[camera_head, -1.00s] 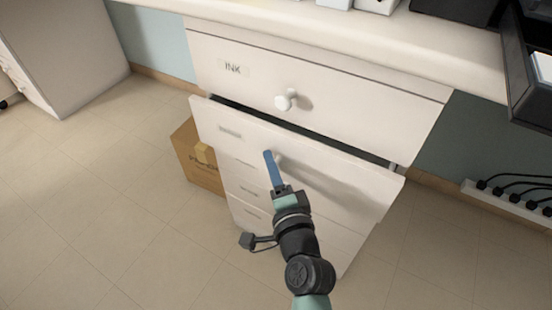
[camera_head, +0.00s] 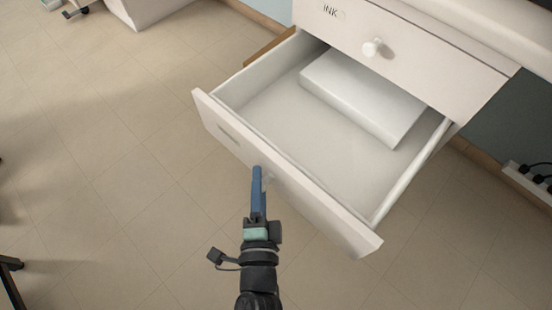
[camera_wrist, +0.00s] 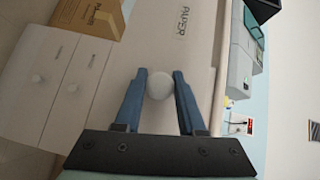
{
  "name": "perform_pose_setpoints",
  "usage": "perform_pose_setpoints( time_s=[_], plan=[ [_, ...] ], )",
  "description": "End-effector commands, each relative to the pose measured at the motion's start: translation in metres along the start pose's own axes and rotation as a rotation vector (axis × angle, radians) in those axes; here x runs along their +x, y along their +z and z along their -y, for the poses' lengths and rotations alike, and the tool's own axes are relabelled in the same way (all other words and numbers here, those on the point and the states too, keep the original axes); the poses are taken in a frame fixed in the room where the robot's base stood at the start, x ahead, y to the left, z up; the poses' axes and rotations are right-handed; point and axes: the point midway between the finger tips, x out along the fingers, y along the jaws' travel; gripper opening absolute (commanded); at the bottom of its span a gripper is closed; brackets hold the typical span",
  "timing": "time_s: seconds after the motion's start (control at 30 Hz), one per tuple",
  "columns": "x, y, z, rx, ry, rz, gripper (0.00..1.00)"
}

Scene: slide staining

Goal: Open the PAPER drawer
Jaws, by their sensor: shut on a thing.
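The drawer (camera_head: 310,210) below the INK drawer is pulled far out in the head view. A white block, perhaps a stack of paper (camera_head: 365,95), lies inside toward its back. My gripper (camera_head: 257,172) is at the drawer's front face. In the wrist view, the blue fingers of my gripper (camera_wrist: 160,88) are shut on the round white knob (camera_wrist: 159,86), one finger on each side. The label (camera_wrist: 181,24) on the front appears sideways and is only partly legible there. In the head view the knob is mostly hidden by the fingers.
The INK drawer (camera_head: 420,55) above is closed, with its own white knob (camera_head: 372,47). A cardboard box (camera_wrist: 88,17) stands beside the cabinet in the wrist view. Open tiled floor (camera_head: 120,170) lies left of the drawer. A power strip (camera_head: 530,185) is at the right.

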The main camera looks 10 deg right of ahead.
Motion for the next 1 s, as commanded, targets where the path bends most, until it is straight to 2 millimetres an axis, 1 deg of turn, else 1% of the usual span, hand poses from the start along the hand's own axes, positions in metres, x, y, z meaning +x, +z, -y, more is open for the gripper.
perform_pose_setpoints(
  time_s=[0.1, 0.2, 0.53, 0.57, 0.7, 0.73, 1.0],
  plan=[
    [-0.0069, 0.0051, 0.0008, -0.001, 0.000, -0.003, 0.00],
    [-0.0090, 0.0073, 0.0007, -0.001, -0.001, -0.005, 0.00],
    [-0.0092, 0.0077, 0.0004, -0.002, -0.002, -0.005, 0.00],
    [-0.0092, 0.0077, 0.0004, -0.002, -0.002, -0.005, 0.41],
    [-0.0091, 0.0081, 0.0004, -0.001, -0.001, -0.004, 0.66],
    [-0.0091, 0.0082, 0.0004, -0.001, -0.001, -0.004, 0.69],
    [-0.0095, 0.0089, 0.0005, 0.000, -0.001, -0.002, 0.69]
  ],
)
